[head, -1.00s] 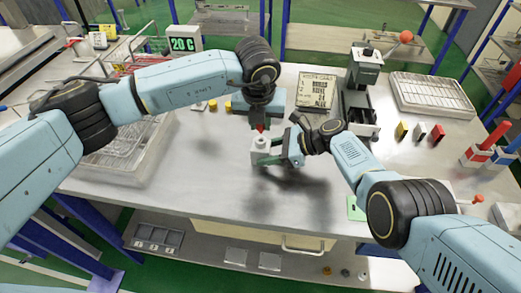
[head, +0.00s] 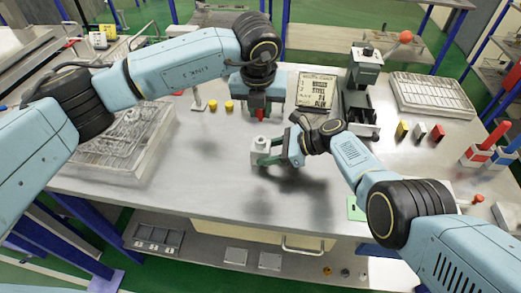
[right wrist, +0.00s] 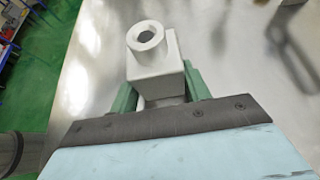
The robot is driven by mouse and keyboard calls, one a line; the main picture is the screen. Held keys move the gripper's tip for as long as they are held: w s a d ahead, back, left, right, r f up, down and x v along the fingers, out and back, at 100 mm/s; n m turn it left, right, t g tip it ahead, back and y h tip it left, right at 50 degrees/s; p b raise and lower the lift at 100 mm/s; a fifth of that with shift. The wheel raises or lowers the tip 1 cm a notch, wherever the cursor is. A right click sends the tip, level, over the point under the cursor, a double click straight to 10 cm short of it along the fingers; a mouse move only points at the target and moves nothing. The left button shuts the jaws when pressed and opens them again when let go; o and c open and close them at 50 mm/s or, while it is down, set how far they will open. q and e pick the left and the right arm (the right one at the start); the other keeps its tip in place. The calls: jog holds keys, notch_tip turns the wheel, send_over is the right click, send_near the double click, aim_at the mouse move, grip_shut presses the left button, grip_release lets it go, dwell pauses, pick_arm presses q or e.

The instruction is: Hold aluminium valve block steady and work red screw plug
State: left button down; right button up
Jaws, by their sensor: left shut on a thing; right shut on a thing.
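The pale grey aluminium valve block (head: 258,157) is near the middle of the table in the head view. My right gripper (head: 272,156) is shut on it from the right. In the right wrist view the block (right wrist: 153,80) sits between the green fingers of that gripper (right wrist: 160,92), and its round top boss shows an open dark hole. My left gripper (head: 262,108) is behind the block, apart from it, pointing down. It is shut on the red screw plug (head: 261,120), of which only a small red part shows at the fingertips.
A printed card (head: 316,91) and a dark press-like device (head: 359,100) stand to the right. A wire tray (head: 120,140) is at left. The table front is clear.

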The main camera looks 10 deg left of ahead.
jog(key=o, duration=0.8)
jog(key=shift+f, duration=0.25)
pick_arm(q)
jog(key=shift+w, duration=0.1)
pick_arm(e)
jog(key=shift+o, duration=1)
jog(key=shift+r, duration=0.15)
jog(key=shift+d, duration=0.1)
jog(key=shift+w+d+r, duration=0.15)
jog(key=shift+d+r, duration=0.1)
jog(key=shift+d, duration=0.1)
jog(key=v, duration=1.1)
pick_arm(q)
jog(key=shift+f, duration=0.1)
pick_arm(e)
jog(key=shift+s, duration=0.2)
